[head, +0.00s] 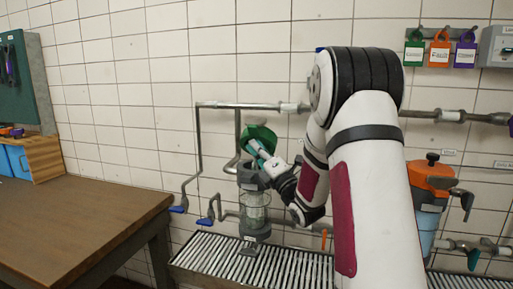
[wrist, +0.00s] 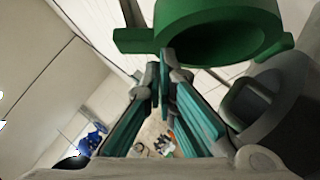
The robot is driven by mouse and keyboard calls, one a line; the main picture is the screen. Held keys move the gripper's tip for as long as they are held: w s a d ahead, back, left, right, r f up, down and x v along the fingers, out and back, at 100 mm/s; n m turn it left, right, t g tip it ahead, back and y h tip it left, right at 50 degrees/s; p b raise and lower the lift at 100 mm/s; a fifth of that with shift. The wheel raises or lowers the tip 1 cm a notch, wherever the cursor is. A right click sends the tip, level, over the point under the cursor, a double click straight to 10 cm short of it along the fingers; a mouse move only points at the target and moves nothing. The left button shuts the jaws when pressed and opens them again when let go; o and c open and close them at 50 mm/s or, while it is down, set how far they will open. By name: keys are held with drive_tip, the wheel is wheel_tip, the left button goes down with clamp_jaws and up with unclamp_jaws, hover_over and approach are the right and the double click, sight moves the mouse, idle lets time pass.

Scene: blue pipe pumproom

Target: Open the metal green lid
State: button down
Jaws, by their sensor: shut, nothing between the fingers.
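The metal green lid (head: 261,136) stands tilted up on the back of a grey, glass-bodied vessel (head: 254,208) mounted at the tiled wall. In the wrist view the green lid (wrist: 222,28) fills the top, its round hollow underside showing. My gripper (head: 258,150) is in front of the lid, above the vessel's mouth. In the wrist view my gripper (wrist: 163,75) has its teal fingers together at the tips with nothing between them. The tips are close to the lid's lower edge; I cannot tell whether they touch it. The vessel's grey rim (wrist: 275,105) is at the right.
A slatted metal grate (head: 215,255) runs below the vessel. Thin pipes with blue-handled valves (head: 179,208) are to its left. A wooden table (head: 75,225) fills the lower left. An orange-topped unit (head: 430,180) stands right of my arm.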

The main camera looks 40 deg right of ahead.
sight(263, 127)
drive_tip(key=shift+r, duration=0.15)
drive_tip(key=shift+w+d+r+m+g+h, duration=0.2)
drive_tip(key=shift+m+g+h, duration=0.1)
drive_tip(key=shift+m+h, duration=0.1)
drive_tip(key=shift+w+d+r+m+g+h+p, duration=0.15)
drive_tip(key=shift+d+r+m+g+h+p, duration=0.1)
drive_tip(key=shift+r+m+p, duration=0.2)
drive_tip(key=shift+w+d+r+m+g+h+p, duration=0.15)
drive_tip(key=shift+d+r+m+g+p, duration=0.1)
drive_tip(key=shift+r+m+p, duration=0.15)
drive_tip(key=d+r+m+g+p, duration=0.1)
drive_tip(key=w+d+r+m+g+p, duration=0.1)
drive_tip(key=m, duration=0.1)
drive_tip(key=shift+w+h, duration=0.3)
drive_tip(key=shift+h, duration=0.1)
drive_tip(key=shift+w+d+r+m+g+p, duration=0.3)
drive_tip(key=shift+w+d+m+g+p, duration=0.3)
drive_tip(key=shift+d+m+g+p, duration=0.25)
drive_tip(key=shift+w+d, duration=0.55)
drive_tip(key=shift+r, duration=0.1)
drive_tip(key=shift+b, duration=0.3)
